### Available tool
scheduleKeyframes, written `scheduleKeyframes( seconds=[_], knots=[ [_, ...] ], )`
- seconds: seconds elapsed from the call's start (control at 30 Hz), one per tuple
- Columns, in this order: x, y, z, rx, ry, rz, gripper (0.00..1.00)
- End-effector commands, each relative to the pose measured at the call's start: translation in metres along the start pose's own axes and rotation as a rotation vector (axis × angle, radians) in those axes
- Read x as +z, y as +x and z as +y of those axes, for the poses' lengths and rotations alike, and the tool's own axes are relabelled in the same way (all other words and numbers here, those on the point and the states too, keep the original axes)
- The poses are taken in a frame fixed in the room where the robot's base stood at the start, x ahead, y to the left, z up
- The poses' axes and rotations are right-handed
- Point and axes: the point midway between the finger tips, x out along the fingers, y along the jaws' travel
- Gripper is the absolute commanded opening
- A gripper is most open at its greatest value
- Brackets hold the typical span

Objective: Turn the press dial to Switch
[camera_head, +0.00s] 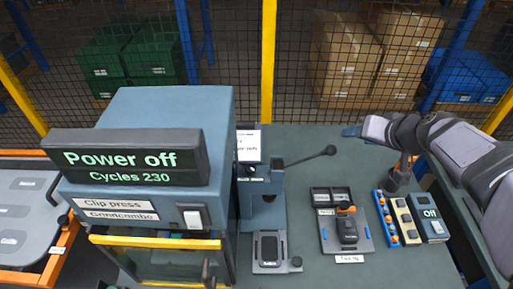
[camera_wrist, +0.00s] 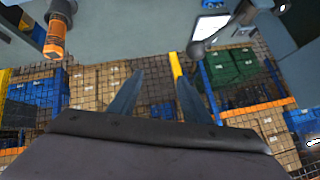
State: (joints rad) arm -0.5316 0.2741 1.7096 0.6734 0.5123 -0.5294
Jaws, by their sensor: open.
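The clip press (camera_head: 150,150) is the large blue-grey machine at the left in the head view. Its display (camera_head: 125,158) reads "Power off" and "Cycles 230". I cannot make out a dial marked "Switch" on the press. My gripper (camera_head: 350,131) is at the right, above the far part of the bench and well apart from the press. In the wrist view its two fingers (camera_wrist: 157,98) are spread with nothing between them.
A lever arm with a black knob (camera_head: 330,151) rises from the small blue-grey fixture (camera_head: 262,205). A tray (camera_head: 345,235) with a black and orange tool, part strips and an "Off" box (camera_head: 430,213) lie right. A mesh fence (camera_head: 290,60) stands behind.

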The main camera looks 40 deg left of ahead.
Motion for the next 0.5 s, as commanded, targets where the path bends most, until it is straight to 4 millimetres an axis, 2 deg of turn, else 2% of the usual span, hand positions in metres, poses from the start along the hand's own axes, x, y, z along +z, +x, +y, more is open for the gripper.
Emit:
scheduleKeyframes(
  seconds=[0.03,0.07,0.1,0.2,0.33,0.5],
  knots=[
    [-0.015,0.009,-0.036,-0.059,-0.086,-0.009,0.44],
    [-0.015,0.016,-0.055,-0.093,-0.148,-0.026,0.44],
    [-0.01,0.025,-0.078,-0.138,-0.243,-0.061,0.44],
    [0.013,0.041,-0.128,-0.242,-0.497,-0.171,0.44],
    [0.045,0.05,-0.176,-0.35,-0.79,-0.296,0.44],
    [0.078,0.05,-0.21,-0.442,-1.059,-0.415,0.44]
  ],
)
